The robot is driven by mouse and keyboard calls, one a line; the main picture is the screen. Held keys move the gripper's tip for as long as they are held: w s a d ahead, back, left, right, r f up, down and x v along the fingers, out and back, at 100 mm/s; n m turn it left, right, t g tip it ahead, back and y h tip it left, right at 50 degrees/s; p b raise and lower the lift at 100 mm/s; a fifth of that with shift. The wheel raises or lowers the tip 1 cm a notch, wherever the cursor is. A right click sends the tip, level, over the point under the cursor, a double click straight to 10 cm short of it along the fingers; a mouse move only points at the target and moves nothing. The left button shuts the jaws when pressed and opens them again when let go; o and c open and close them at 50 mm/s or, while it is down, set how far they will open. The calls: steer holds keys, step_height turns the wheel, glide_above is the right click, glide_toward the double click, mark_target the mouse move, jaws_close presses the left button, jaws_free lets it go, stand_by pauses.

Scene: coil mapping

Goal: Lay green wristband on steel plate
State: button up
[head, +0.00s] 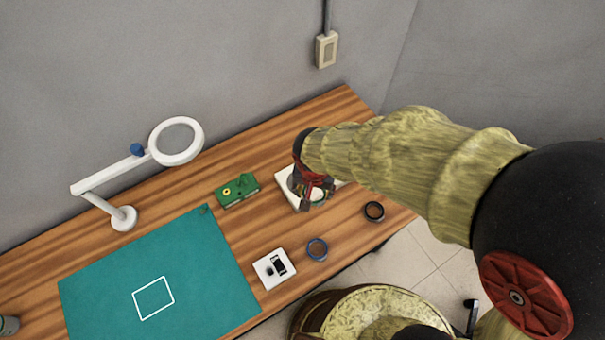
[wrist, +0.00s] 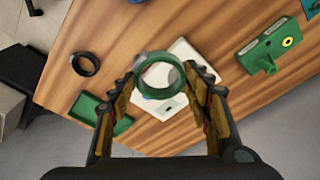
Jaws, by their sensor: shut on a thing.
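The green wristband (wrist: 143,78) is a green ring held between the fingertips of my gripper (wrist: 163,84) in the wrist view. In the head view my gripper (head: 315,188) points down over a white box-like unit (head: 284,197) at the right part of the bench. The unit also shows behind the wristband in the wrist view (wrist: 186,50). The wristband appears above the unit; I cannot tell how high. My gripper and the wristband hide much of the unit's top, and I cannot clearly make out a steel plate there.
A dark ring (head: 374,211), a blue-edged ring (head: 317,249) and a white square with black parts (head: 274,268) lie near the front edge. A green device (head: 238,190) sits left of the unit. A green tray (wrist: 92,110) shows in the wrist view. A magnifier lamp (head: 123,217) stands behind the mat (head: 200,270).

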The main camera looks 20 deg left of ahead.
steer(key=w+a+f, duration=0.4)
steer(key=w+f, duration=0.1)
steer(key=w+a+f, duration=0.2)
steer(key=f, duration=0.1)
steer(key=shift+w+a, duration=0.35)
steer(key=shift+a, duration=0.05)
steer(key=shift+w+a+f+b, duration=0.1)
steer(key=shift+f+b, duration=0.1)
steer(key=shift+f, duration=0.7)
steer(key=shift+w+a+f+b, duration=0.1)
steer(key=shift+f+b, duration=0.05)
steer(key=shift+f, duration=0.75)
steer(key=shift+f, duration=0.1)
steer(key=shift+f, duration=0.15)
steer(key=o, duration=1)
step_height(320, 180, up, 12)
steer(key=s, duration=0.1)
steer(key=shift+s+d+r+p, duration=0.15)
steer(key=shift+s+r+p, duration=0.05)
steer(key=shift+s+p, duration=0.2)
